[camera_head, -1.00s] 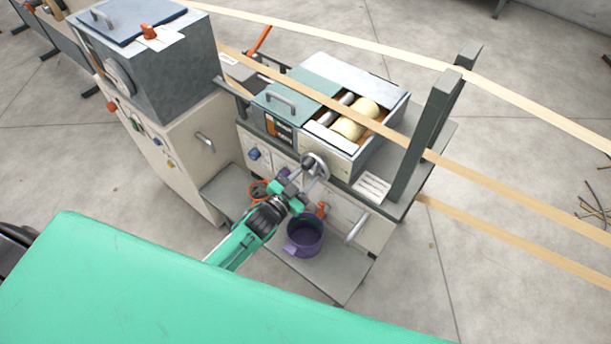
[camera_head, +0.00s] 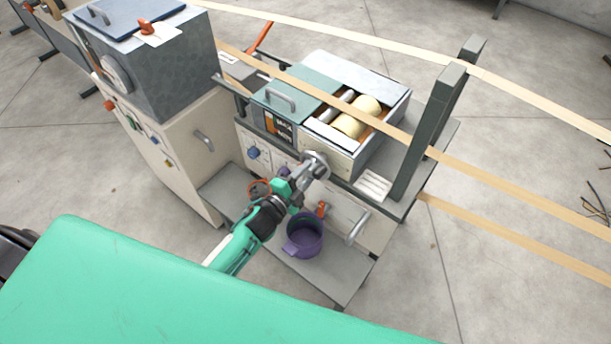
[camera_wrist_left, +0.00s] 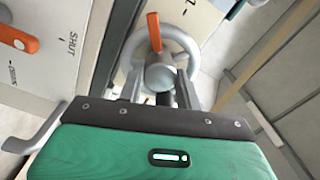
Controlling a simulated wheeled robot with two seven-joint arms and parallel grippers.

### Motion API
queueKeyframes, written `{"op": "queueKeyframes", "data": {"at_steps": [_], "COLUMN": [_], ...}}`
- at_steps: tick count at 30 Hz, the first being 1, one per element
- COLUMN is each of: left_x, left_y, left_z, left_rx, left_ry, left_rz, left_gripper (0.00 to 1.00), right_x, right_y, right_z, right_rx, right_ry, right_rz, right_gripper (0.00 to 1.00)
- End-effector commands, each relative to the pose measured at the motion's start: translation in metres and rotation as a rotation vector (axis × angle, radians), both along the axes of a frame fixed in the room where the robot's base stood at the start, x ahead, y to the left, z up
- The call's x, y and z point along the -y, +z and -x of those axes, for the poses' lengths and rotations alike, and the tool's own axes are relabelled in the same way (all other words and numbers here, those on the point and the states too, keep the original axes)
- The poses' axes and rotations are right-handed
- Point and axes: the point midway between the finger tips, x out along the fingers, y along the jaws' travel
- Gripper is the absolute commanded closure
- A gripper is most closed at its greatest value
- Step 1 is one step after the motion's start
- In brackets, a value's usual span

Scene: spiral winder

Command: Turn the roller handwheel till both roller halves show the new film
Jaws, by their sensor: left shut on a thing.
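The roller handwheel (camera_head: 316,160) is a grey metal ring on the front of the open roller box. In the left wrist view it shows as a rim with a round hub (camera_wrist_left: 158,76) and an orange piece (camera_wrist_left: 154,32) above the hub. My left gripper (camera_head: 308,172) is shut on the handwheel; its fingers (camera_wrist_left: 160,92) lie close to the hub, and the exact contact is partly hidden. The roller (camera_head: 350,126) lies in the box and shows two pale cream halves, partly crossed by a tan strip. My right gripper is out of view.
A purple pot (camera_head: 303,238) stands on the lower shelf below my arm. A grey post (camera_head: 430,130) stands right of the box, and tan film strips (camera_head: 500,183) cross the scene. An orange lever (camera_wrist_left: 18,35) sits beside a SHUT label. Open floor lies to the right.

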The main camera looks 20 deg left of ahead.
Motion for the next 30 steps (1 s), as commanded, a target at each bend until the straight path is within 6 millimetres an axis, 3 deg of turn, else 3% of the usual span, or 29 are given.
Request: {"op": "queueKeyframes", "data": {"at_steps": [15,30], "left_x": [0.0,0.0], "left_y": [-0.003,-0.002], "left_z": [0.001,0.001], "left_rx": [0.132,0.169], "left_ry": [-0.001,-0.001], "left_rz": [-0.37,-0.475], "left_gripper": [0.88,0.88], "right_x": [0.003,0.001], "right_y": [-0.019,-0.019], "right_z": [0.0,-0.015], "right_rx": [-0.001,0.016], "right_ry": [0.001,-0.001], "right_rz": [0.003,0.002], "right_gripper": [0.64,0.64]}}
